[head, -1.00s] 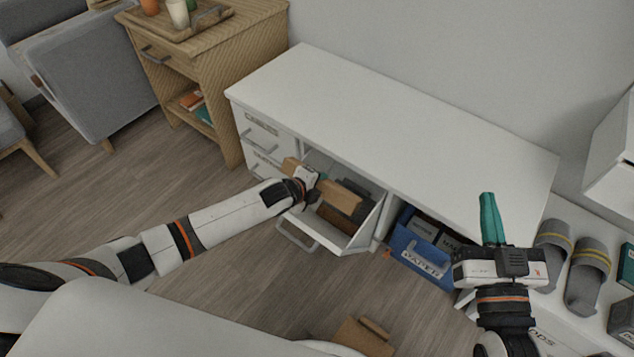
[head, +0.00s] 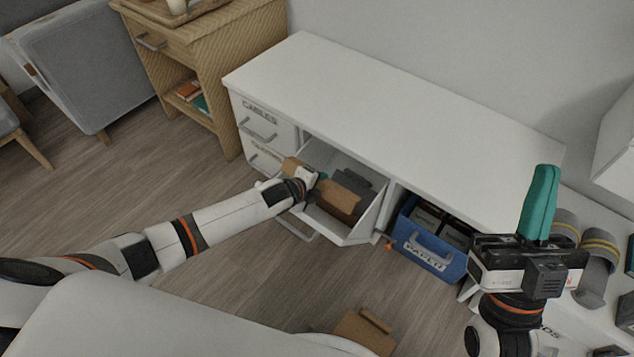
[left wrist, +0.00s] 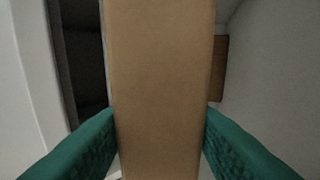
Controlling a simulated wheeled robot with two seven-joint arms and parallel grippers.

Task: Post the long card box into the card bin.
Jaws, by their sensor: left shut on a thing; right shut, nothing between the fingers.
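The long card box (head: 341,197) is plain brown and lies over the opening of the white pulled-out bin (head: 369,220) in the desk front. Its near-left end shows left of my left gripper (head: 319,179). My left gripper is shut on it, with a green finger along each side in the left wrist view, where the box (left wrist: 160,80) fills the middle. I cannot tell how deep its far end reaches. The bin's label is out of sight. My right gripper (head: 541,202) is shut and empty, raised at the right.
Dark and brown items (head: 352,183) sit inside the open bin. A blue paper bin (head: 428,258) stands right of it under the white desk top (head: 400,110). Labelled drawers (head: 262,125) are at its left. A brown carton (head: 362,335) is on the floor.

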